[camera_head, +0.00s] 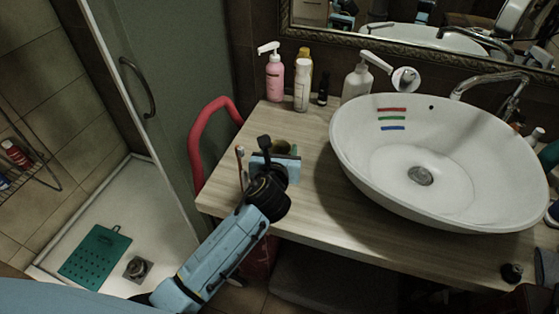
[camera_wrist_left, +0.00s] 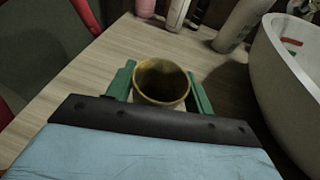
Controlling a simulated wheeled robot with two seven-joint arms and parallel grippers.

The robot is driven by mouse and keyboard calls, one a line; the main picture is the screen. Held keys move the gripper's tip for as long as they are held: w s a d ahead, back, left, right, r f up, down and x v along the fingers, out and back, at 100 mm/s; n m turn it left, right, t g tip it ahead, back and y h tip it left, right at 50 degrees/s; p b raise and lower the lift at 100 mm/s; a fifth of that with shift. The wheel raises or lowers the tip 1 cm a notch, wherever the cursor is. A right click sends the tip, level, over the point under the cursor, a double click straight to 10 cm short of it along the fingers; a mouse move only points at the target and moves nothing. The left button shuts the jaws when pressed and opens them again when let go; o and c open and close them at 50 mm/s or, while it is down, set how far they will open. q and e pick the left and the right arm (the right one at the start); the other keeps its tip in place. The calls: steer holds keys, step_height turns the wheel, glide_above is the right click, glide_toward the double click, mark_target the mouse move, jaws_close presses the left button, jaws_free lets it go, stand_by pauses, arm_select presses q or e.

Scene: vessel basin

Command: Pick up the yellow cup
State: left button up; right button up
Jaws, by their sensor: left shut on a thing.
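The yellow cup (camera_wrist_left: 161,81) stands between the two green fingers of my left gripper (camera_wrist_left: 160,92) in the left wrist view, its dark open mouth facing up. The fingers are shut on it from both sides. In the head view, the cup (camera_head: 281,146) is mostly hidden behind my left gripper (camera_head: 277,160), above the left part of the wooden counter (camera_head: 315,215). I cannot tell whether the cup touches the counter. My right gripper is not in view.
A white oval basin (camera_head: 360,150) stands right of the cup. A pink pump bottle (camera_head: 275,78), a white bottle (camera_head: 302,85) and a white pump bottle (camera_head: 356,83) stand along the back. A red curved rail (camera_head: 196,140) runs by the counter's left edge. A toothbrush (camera_head: 241,165) shows beside the gripper.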

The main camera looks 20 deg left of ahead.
arm_select(q)
steer(key=shift+c, duration=0.7)
steer(key=shift+r, duration=0.1)
